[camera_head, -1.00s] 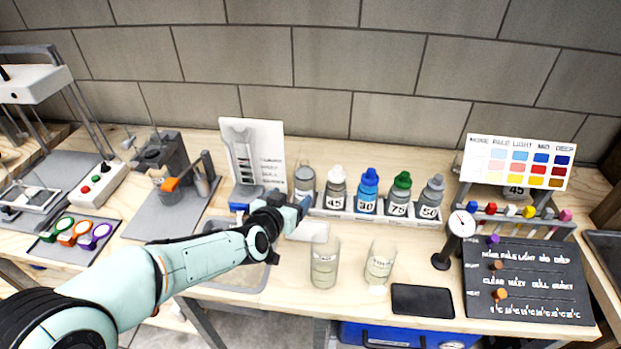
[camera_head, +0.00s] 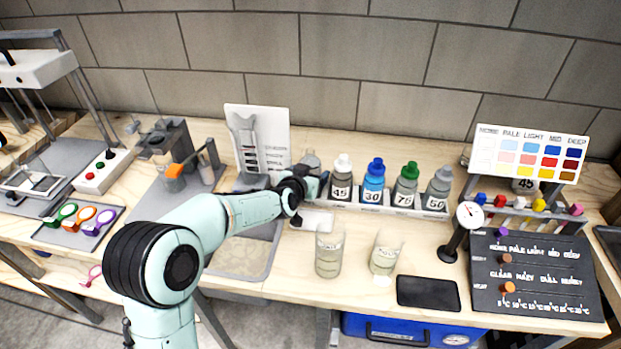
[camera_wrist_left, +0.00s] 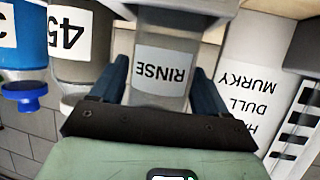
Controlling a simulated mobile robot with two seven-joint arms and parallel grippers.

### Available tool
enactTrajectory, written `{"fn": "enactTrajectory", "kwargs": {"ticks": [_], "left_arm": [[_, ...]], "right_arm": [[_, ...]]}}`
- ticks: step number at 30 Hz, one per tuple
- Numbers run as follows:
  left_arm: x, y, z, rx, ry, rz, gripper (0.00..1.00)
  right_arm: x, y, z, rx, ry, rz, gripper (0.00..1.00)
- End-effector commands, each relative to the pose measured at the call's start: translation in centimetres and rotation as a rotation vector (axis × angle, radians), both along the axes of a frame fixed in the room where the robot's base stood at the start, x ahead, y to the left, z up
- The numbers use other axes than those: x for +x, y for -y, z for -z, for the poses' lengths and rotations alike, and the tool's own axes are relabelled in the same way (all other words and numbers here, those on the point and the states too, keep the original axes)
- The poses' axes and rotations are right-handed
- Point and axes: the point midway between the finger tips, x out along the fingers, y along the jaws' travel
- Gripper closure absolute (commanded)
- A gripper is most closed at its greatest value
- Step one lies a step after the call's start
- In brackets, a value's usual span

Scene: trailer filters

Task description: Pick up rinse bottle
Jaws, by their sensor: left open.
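The rinse bottle (camera_wrist_left: 165,75) is a grey translucent bottle with a white RINSE label. It fills the middle of the left wrist view, upside down there, between the two fingers of my left gripper (camera_wrist_left: 165,88). The fingers are open, one on each side of it; whether they touch it I cannot tell. In the head view my left gripper (camera_head: 318,186) is at the left end of the bottle rack (camera_head: 400,208), and the arm hides most of the rinse bottle (camera_head: 311,160); only its top shows. My right gripper is not seen.
The bottle labelled 45 (camera_head: 341,180) stands close to the right of the gripper, followed by blue, green and grey-capped bottles. A white chart board (camera_head: 275,140) stands behind left. Two clear beakers, one here (camera_head: 329,255), stand in front. A sink (camera_head: 245,258) lies below the arm.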

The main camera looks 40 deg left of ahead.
Motion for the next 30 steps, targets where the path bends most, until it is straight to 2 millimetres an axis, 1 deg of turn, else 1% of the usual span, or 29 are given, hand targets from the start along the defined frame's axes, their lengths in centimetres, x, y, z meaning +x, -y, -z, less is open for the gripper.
{"fn": "enactTrajectory", "kwargs": {"ticks": [6,7,8,9,11,12,19,23,26,29,30], "left_arm": [[0.1,0.0,0.0,0.000,0.000,0.000,0.25],[0.1,0.0,0.0,0.000,0.000,0.000,0.31],[0.1,0.0,0.0,0.000,0.000,0.000,0.41],[0.1,0.0,0.0,0.000,0.000,0.000,0.54],[0.1,0.0,0.0,0.000,0.000,0.000,0.73],[0.1,-0.1,-0.2,0.002,0.004,-0.001,0.78],[0.1,0.0,-0.2,0.002,0.004,-0.001,0.78],[0.1,-0.1,-0.9,0.003,0.005,-0.001,0.78],[0.1,-0.1,-1.9,0.002,0.006,-0.002,0.78],[0.1,0.0,-3.5,0.001,0.008,0.001,0.78],[0.1,0.0,-4.3,0.002,0.008,0.000,0.78]], "right_arm": [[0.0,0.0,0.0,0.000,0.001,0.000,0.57],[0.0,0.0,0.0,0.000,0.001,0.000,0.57],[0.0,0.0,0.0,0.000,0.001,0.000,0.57],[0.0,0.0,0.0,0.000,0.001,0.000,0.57],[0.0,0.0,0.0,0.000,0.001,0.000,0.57],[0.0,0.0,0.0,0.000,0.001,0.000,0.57],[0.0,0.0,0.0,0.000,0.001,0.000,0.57],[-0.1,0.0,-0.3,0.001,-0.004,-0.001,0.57],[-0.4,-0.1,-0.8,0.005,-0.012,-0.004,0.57],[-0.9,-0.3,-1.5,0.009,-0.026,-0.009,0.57],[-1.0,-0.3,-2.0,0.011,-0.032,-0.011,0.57]]}}
